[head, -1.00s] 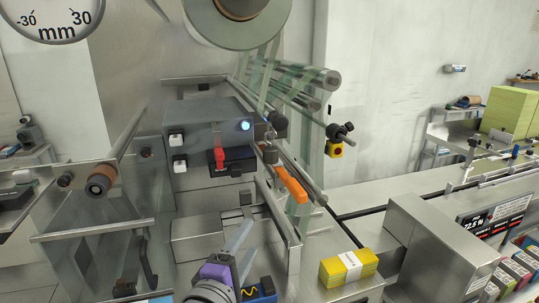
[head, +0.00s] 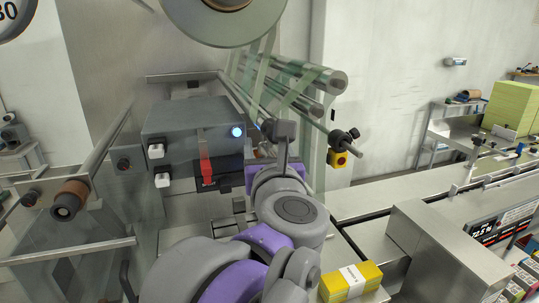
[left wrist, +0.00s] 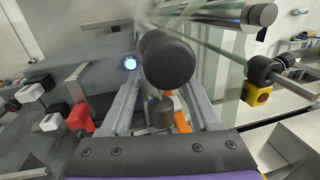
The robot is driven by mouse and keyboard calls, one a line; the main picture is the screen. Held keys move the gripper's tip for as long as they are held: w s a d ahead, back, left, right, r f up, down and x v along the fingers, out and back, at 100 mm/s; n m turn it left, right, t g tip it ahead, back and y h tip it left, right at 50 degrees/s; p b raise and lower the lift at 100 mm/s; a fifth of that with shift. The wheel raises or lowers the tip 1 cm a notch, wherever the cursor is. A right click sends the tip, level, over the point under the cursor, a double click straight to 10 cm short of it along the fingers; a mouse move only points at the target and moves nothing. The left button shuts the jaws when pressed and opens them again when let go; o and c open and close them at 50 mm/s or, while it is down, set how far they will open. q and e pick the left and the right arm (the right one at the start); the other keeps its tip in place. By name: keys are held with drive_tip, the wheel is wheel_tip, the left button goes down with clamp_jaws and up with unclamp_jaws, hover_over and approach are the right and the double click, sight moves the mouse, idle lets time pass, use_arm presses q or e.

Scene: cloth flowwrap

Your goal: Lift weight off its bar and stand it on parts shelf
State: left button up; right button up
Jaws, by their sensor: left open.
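In the left wrist view, a small grey metal weight (left wrist: 161,115) with a thin neck hangs under a thick black round-ended bar or knob (left wrist: 168,60). The black end covers part of the neck. My left gripper (left wrist: 160,92) is open, with one finger on each side of the weight; I cannot tell if either touches it. In the head view my left wrist hides the weight, and the gripper's fingers are hidden too. I cannot tell for sure which surface is the parts shelf. My right gripper is not in view.
A grey box with a lit blue button (head: 237,132) and a red lever (head: 205,172) stand left of my gripper. A yellow emergency-stop box (head: 338,158) and rollers (head: 325,78) are to the right. A yellow pack (head: 350,281) lies at the front.

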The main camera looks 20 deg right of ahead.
use_arm(q)
drive_tip(key=shift+w+d, duration=0.15)
drive_tip(key=shift+w, duration=0.8)
drive_tip(key=shift+w+d, duration=0.15)
drive_tip(key=shift+w, duration=0.75)
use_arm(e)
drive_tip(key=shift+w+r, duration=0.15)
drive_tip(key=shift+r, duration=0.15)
use_arm(q)
clamp_jaws()
drive_tip(key=shift+r+p, duration=0.75)
drive_tip(key=shift+r, duration=0.05)
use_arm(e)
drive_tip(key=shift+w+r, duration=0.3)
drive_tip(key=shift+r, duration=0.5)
use_arm(q)
drive_tip(key=shift+a, duration=0.1)
